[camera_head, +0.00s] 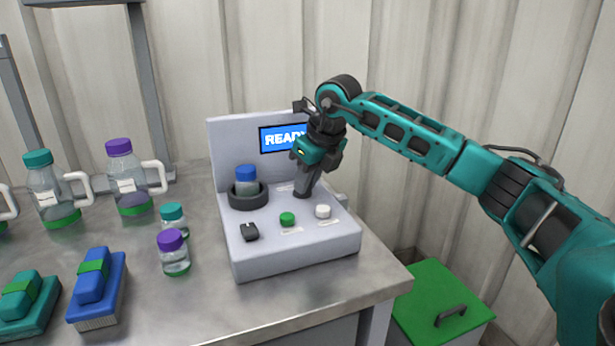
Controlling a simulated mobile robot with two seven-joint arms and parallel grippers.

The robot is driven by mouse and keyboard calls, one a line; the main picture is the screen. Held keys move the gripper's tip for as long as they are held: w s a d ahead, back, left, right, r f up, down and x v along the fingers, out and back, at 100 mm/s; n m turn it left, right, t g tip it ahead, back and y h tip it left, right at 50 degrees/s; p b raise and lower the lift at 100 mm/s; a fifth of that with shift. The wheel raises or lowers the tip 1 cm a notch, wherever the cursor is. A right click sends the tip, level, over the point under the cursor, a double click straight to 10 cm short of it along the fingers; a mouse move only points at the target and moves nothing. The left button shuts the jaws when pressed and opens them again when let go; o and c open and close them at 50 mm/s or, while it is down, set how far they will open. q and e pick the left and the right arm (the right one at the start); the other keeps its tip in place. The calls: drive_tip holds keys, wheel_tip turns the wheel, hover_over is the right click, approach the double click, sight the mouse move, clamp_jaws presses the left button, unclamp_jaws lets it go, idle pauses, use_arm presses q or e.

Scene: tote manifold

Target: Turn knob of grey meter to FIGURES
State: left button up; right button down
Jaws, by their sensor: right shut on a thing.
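The grey meter (290,252) stands on the metal table, with a blue screen (279,138) on its upright back panel. The screen shows "READY", its last letter partly covered by my right gripper. My right gripper (303,191) points down onto the meter's top, right of the round dark holder, and is shut on the knob there. The knob is mostly hidden by the fingers, so its pointing direction cannot be told. Labels beside it are too small to read. My left gripper is not in view.
The holder (249,199) carries a blue-capped bottle (246,180). A black switch (249,232), green button (287,219) and white button (323,211) sit in front. Jars, bottles and brushes (97,290) stand left. A green-lidded bin (437,300) is at lower right.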

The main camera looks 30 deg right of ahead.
drive_tip(key=shift+a+r+m+h+p, duration=0.1)
drive_tip(key=shift+m+h+p, duration=0.15)
drive_tip(key=shift+m, duration=0.35)
drive_tip(key=shift+a+r+m+h+p, duration=0.1)
drive_tip(key=shift+m+h+p, duration=0.15)
drive_tip(key=shift+m, duration=0.35)
drive_tip(key=shift+a+f+m+h, duration=0.1)
drive_tip(key=shift+m+h, duration=0.2)
drive_tip(key=shift+m, duration=0.6)
drive_tip(key=shift+w+a+m+h+p, duration=0.1)
drive_tip(key=shift+m+h+p, duration=0.35)
drive_tip(key=shift+m, duration=0.45)
drive_tip(key=shift+a+m+g+h, duration=0.1)
drive_tip(key=shift+m+g+h, duration=0.25)
drive_tip(key=shift+m, duration=0.85)
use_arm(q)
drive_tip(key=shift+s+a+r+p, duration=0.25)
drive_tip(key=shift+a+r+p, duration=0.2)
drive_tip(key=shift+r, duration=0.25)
use_arm(e)
drive_tip(key=shift+w+a+m+g+h, duration=0.1)
drive_tip(key=shift+m+g+h, duration=0.25)
drive_tip(key=shift+m, duration=0.75)
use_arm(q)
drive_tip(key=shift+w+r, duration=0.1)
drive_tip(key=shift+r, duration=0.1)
use_arm(e)
drive_tip(key=c, duration=1.1)
unclamp_jaws()
drive_tip(key=shift+f, duration=0.1)
